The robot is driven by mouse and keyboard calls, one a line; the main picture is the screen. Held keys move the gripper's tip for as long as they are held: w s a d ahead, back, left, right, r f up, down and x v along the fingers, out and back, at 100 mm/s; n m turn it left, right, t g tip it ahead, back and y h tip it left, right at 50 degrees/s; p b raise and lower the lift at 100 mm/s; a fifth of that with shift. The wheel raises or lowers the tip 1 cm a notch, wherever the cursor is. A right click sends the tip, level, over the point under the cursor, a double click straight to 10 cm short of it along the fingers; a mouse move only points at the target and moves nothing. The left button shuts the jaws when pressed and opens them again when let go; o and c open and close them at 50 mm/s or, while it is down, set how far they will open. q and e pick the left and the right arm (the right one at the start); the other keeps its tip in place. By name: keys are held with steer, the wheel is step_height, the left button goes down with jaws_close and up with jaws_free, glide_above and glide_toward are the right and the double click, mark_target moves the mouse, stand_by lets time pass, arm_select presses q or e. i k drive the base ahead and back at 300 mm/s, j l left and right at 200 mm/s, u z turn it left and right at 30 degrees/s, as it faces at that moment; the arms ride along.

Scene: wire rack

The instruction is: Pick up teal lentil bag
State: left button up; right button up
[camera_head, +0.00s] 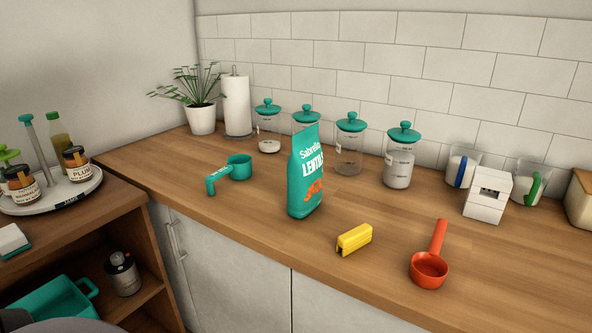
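The teal lentil bag (305,175) stands upright on the wooden counter, near the middle of the head view. Its front shows white lettering and an orange lentil picture. Nothing covers its front, and no gripper touches it. Neither my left gripper nor my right gripper shows in this view.
A teal scoop (238,167) lies left of the bag; a yellow clip (354,239) and a red scoop (429,268) lie to its front right. Teal-lidded jars (349,148) stand behind it. A white block-like box (487,196) sits at right. Counter (240,218) is clear at front left.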

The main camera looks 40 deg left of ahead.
mark_target(305, 168)
steer(key=u, duration=1.15)
steer(key=j+u, duration=0.15)
